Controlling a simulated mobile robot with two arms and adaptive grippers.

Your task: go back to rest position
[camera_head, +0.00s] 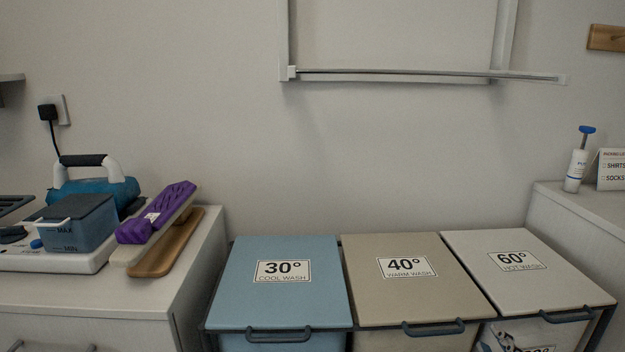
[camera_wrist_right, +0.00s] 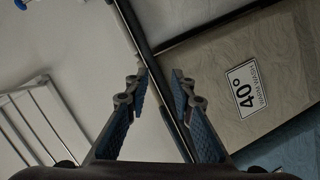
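My right gripper (camera_wrist_right: 160,88) shows in the right wrist view with its two blue-padded fingers apart. I see no object clamped between them. A dark frame edge runs through the view behind the gap. My left gripper is in neither view.
Three lidded bins stand side by side: blue 30° (camera_head: 240,290), beige 40° (camera_head: 390,300) and pale 60° (camera_head: 550,285). All lids are shut. A left cabinet (camera_head: 195,250) holds an iron (camera_head: 105,190) and a purple-topped board (camera_head: 160,212). A right cabinet (camera_head: 580,218) holds a bottle (camera_head: 576,170).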

